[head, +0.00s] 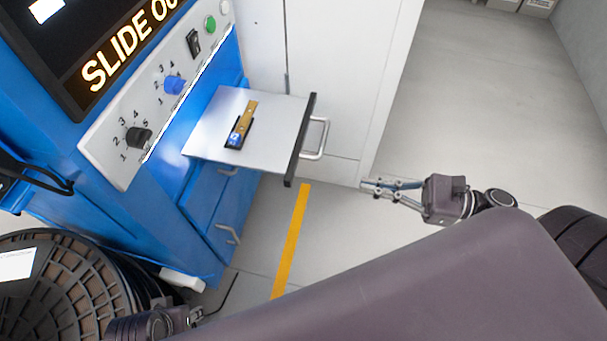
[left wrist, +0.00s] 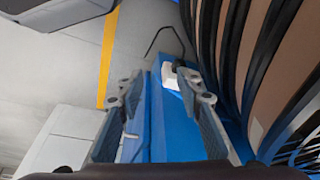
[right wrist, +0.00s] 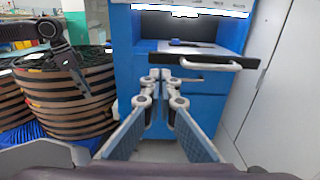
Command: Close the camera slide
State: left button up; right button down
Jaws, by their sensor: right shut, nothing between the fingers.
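The camera slide (head: 275,112) is pulled out of the blue machine (head: 215,220), a flat silver plate with a black front edge and a metal bar handle (head: 318,138). A small black and brass piece (head: 243,125) lies on it. In the right wrist view the slide's black front (right wrist: 190,61) and handle (right wrist: 210,65) show ahead of the fingers. My right gripper (head: 366,187) is shut and empty, right of and apart from the handle; it also shows in the right wrist view (right wrist: 162,76). My left gripper (left wrist: 160,88) is open, with nothing between its fingers.
A screen (head: 110,60) reading "SLIDE OU", partly cut off, sits above a panel with knobs (head: 139,137) and buttons. Blue drawers (head: 208,195) are below the slide. A large reel (head: 60,290) stands at lower left. Floor at right is clear (head: 480,110).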

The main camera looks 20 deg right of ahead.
send_near(294, 172)
jog(key=x, duration=0.7)
jog(key=shift+s+a+r, duration=0.1)
jog(key=shift+s+r, duration=0.05)
jog(key=shift+r, duration=0.15)
pick_arm(q)
jog(key=shift+f, duration=0.6)
